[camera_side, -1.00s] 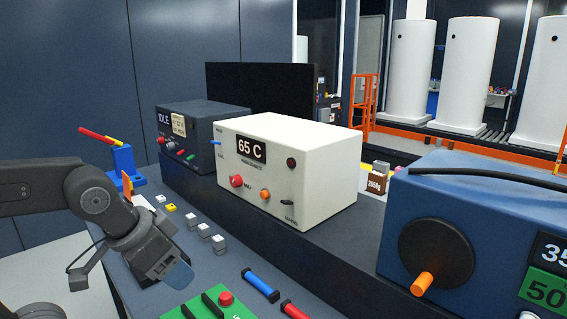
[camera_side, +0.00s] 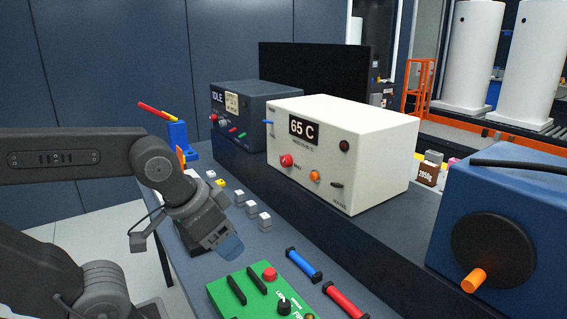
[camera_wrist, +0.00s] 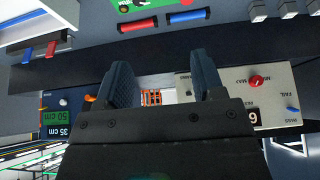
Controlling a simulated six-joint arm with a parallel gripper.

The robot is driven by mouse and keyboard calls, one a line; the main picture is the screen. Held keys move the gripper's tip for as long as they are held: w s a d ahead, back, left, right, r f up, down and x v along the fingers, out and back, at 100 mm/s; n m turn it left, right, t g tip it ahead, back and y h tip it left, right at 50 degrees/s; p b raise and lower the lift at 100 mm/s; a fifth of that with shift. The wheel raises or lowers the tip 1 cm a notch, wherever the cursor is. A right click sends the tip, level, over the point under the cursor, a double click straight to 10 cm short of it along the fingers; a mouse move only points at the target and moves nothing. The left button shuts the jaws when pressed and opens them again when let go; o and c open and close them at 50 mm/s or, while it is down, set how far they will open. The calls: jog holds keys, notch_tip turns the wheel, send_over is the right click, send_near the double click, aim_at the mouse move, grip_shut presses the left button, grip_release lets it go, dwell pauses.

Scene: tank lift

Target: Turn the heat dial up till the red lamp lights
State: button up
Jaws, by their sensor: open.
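The white box (camera_side: 340,150) has a display (camera_side: 303,130) reading 65 C. On its front are a red dial (camera_side: 286,160), an orange knob (camera_side: 315,176) and a dark switch (camera_side: 337,185). The red dial (camera_wrist: 257,82) shows there to the right, near upside-down MIN and MAX marks.
A green board (camera_side: 262,290) with a red button lies below my gripper. Blue (camera_side: 304,265) and red (camera_side: 345,299) handles and several small grey blocks are close by. A dark box (camera_side: 250,105) marked IDLE is behind, and a blue box (camera_side: 520,215) with an orange-handled wheel at right.

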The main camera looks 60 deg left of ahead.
dwell(0.3)
jog(key=w+a+n+t+y, duration=0.1)
jog(key=w+a+t+y, duration=0.2)
jog(key=w+a, duration=0.55)
jog(key=m+t+h, duration=0.4)
jog(key=t, duration=0.5)
send_near(283, 162)
jog(key=w, duration=0.9)
jog(key=shift+d+f, duration=0.15)
jog(key=shift+d, duration=0.05)
